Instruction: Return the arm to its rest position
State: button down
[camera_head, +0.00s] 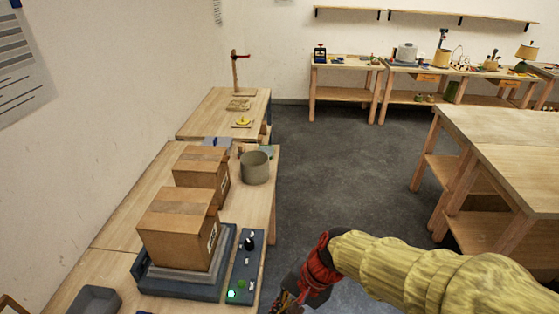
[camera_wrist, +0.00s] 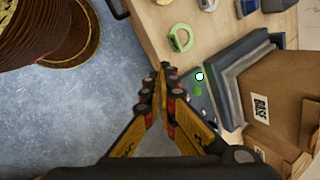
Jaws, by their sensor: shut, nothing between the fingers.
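My arm, in a yellow sleeve, reaches in from the lower right of the head view. My gripper (camera_head: 286,300) hangs at the bottom edge there, partly cut off, beside the right edge of the near bench. In the wrist view my gripper (camera_wrist: 163,72) has its yellow and black fingers closed together at the tips, with nothing between them. It is over the floor by the bench edge, next to a control panel (camera_wrist: 200,103) with a lit green button.
The near bench (camera_head: 120,240) holds cardboard boxes (camera_head: 180,228), a dark base with the control panel (camera_head: 247,265), and a round pot (camera_head: 255,168). A wooden table (camera_head: 500,130) stands at right. Grey floor (camera_head: 340,170) between them is clear. A green ring (camera_wrist: 180,38) lies on the bench.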

jog(key=s+d+r+n+t+h, duration=0.2)
jog(key=d+r, duration=0.5)
jog(key=d, duration=0.2)
jog(key=s+d+r+n+t+h, duration=0.3)
jog(key=d+r, duration=0.5)
jog(key=d, duration=0.2)
jog(key=shift+t, duration=0.3)
jog(key=shift+d, duration=0.1)
dwell(4.8)
